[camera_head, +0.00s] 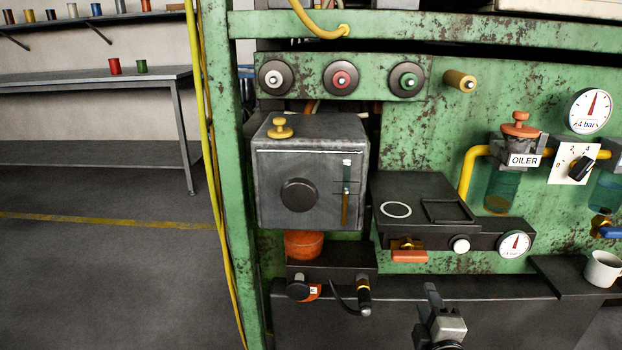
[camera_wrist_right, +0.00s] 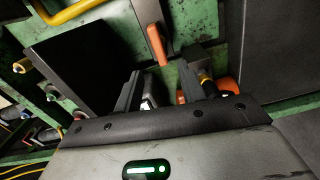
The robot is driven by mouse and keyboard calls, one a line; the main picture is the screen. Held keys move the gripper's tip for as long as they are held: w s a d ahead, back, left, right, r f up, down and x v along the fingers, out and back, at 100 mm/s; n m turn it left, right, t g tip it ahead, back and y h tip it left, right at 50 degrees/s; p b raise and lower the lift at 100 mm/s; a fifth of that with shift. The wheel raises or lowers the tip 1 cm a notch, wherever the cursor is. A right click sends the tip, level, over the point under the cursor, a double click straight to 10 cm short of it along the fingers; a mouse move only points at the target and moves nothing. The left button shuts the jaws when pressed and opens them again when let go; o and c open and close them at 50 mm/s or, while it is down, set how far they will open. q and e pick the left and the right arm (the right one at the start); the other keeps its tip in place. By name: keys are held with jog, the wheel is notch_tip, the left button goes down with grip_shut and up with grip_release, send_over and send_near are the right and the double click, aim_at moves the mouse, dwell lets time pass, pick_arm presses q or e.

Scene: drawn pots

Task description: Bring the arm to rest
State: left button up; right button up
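My right gripper (camera_head: 433,296) shows at the bottom of the head view, in front of the dark lower ledge of the green machine. It is below the black shelf and its orange lever, and appears apart from them. In the right wrist view my right gripper (camera_wrist_right: 160,88) has its two dark fingers spread, with a gap between them. Nothing is visibly held; machine parts show behind the gap. My left gripper is in neither view.
A grey box (camera_head: 275,205) with a black knob hangs on the green machine. The black shelf (camera_head: 400,232) has an orange lever (camera_head: 409,256) below it. A white mug (camera_head: 602,269) stands at the right edge. Open floor (camera_head: 100,280) lies left.

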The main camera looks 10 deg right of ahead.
jog(key=s+a+f+m+g+y, duration=0.35)
jog(key=s+a+m, duration=0.25)
jog(key=s+a, duration=0.25)
jog(key=s+a+f+m+g+y, duration=0.25)
jog(key=s+a+m+y, duration=0.2)
jog(key=s+a, duration=0.4)
pick_arm(q)
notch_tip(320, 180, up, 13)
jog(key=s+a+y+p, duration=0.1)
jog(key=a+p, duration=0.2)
jog(key=p, duration=1.2)
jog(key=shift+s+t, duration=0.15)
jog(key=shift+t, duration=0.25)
pick_arm(e)
jog(key=s+r+m, duration=0.1)
jog(key=r, duration=0.5)
jog(key=s+d+r+m+h, duration=0.1)
jog(key=s+r, duration=0.1)
jog(key=r, duration=0.5)
jog(key=shift+s+d+r+g, duration=0.2)
jog(key=shift+s+g, duration=0.1)
jog(key=shift+g, duration=0.1)
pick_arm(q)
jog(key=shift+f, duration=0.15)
